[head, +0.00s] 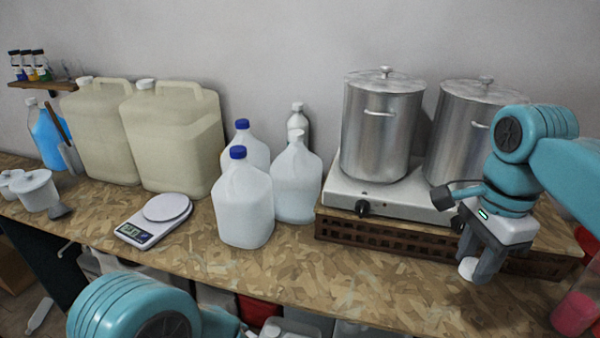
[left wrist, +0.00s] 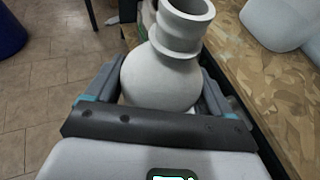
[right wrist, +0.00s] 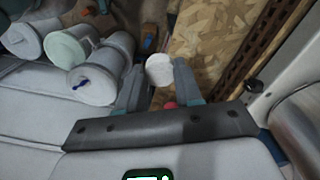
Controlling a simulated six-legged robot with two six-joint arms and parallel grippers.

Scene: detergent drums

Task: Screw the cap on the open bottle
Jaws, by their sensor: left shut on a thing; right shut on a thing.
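My left gripper (left wrist: 162,78) is shut around a pale grey-white bottle (left wrist: 160,82) with a round body and ringed neck. The bottle's neck is bare, with an open mouth at the top of the left wrist view. In the head view only my left arm shows at the bottom left; its gripper and bottle are out of frame. My right gripper (head: 478,262) is shut on a small round white cap (head: 467,268) in front of the burner stand. The cap also shows between the fingertips in the right wrist view (right wrist: 159,69).
On the wooden counter (head: 330,285) stand two blue-capped jugs (head: 245,205), a jug without a visible cap (head: 297,180), large beige canisters (head: 175,140) and a scale (head: 155,220). Steel pots (head: 380,125) stand on a burner (head: 390,205) at right. The front-middle counter is clear.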

